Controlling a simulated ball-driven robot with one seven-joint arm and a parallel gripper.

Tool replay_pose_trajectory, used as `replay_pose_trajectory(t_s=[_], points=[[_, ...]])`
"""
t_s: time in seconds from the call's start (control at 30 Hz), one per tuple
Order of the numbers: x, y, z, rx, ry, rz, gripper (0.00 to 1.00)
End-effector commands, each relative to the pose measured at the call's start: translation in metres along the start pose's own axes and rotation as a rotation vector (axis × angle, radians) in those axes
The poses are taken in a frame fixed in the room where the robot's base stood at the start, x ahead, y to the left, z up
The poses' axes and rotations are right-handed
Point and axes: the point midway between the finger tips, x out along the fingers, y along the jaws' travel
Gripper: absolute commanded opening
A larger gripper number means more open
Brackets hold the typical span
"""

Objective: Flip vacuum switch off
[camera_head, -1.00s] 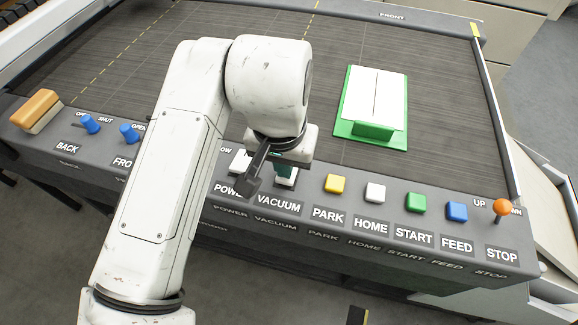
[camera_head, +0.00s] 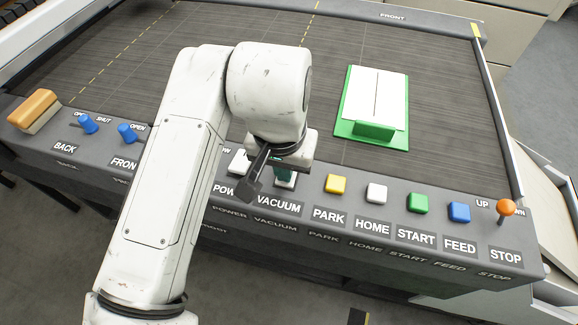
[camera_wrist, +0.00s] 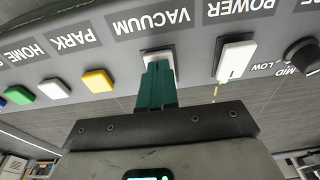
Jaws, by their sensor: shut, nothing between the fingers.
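In the head view my gripper (camera_head: 285,181) is over the panel just above the VACUUM label, and the wrist and fingers hide most of the switch. Which way the rocker is tipped is not clear.
The white power switch (camera_wrist: 236,57) stands close beside it, with a black knob (camera_wrist: 303,56) beyond. On the other side are the yellow park button (camera_head: 335,184), white home (camera_head: 376,193), green start (camera_head: 418,203) and blue feed (camera_head: 459,212) buttons. A green-edged board (camera_head: 373,106) lies on the bed.

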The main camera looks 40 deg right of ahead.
Motion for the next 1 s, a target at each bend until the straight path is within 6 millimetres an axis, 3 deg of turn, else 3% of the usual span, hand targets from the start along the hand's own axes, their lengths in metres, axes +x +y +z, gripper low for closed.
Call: replay_pose_trajectory(t_s=[1.0], points=[[-0.069,0.000,-0.011,0.000,0.001,0.000,0.00]])
